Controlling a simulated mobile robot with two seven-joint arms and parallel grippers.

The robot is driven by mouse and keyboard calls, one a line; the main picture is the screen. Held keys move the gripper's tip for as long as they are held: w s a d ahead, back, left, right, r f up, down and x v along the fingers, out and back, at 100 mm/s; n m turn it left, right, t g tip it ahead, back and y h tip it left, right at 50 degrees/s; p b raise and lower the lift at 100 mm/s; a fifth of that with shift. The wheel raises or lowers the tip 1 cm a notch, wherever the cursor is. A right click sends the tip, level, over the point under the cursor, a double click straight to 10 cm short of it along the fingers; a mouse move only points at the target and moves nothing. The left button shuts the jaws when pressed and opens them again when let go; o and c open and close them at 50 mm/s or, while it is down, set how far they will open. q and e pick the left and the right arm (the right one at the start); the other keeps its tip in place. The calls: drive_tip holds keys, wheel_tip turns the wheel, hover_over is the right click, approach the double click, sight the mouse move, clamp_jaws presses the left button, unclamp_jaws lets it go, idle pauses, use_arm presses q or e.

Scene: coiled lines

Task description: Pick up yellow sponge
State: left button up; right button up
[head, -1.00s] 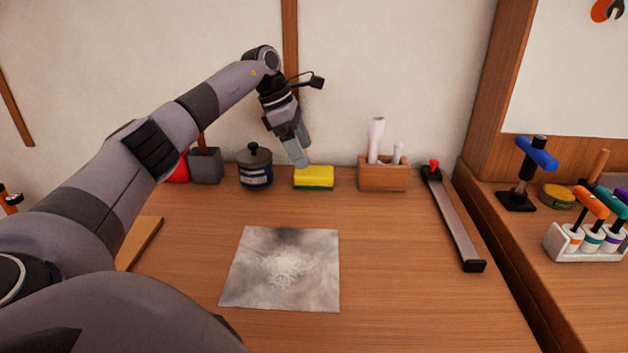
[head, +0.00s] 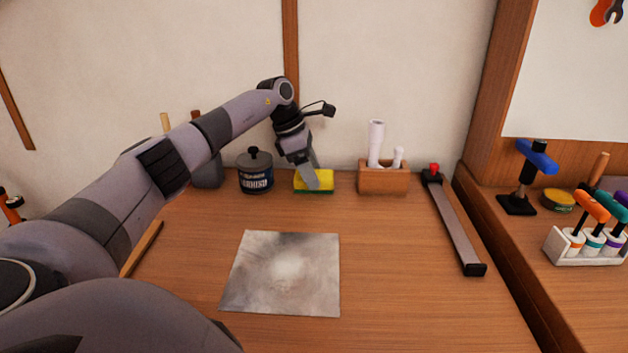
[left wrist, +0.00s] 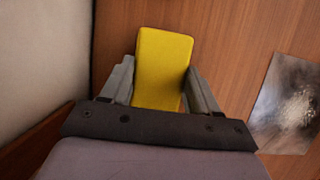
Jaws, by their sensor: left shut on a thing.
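The yellow sponge (head: 327,182) lies on the wooden bench near the back wall, with a green layer along its bottom edge. It also shows in the left wrist view (left wrist: 162,68), between the two fingers. My left gripper (head: 314,184) reaches down onto the sponge from above and is shut on it, with one finger at each side in the left wrist view (left wrist: 160,90). The sponge appears to be still on the bench. My right gripper is not in view.
A dark lidded jar (head: 255,172) stands just left of the sponge, and a wooden box with white rolls (head: 383,180) stands to the right. A grey sheet with white powder (head: 282,295) lies in front. A long metal bar (head: 455,225) lies further right. The bench between is clear.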

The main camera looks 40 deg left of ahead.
use_arm(q)
drive_tip(key=shift+r, duration=0.1)
drive_tip(key=shift+r, duration=0.5)
wheel_tip(320, 180, up, 19)
drive_tip(key=p, duration=0.3)
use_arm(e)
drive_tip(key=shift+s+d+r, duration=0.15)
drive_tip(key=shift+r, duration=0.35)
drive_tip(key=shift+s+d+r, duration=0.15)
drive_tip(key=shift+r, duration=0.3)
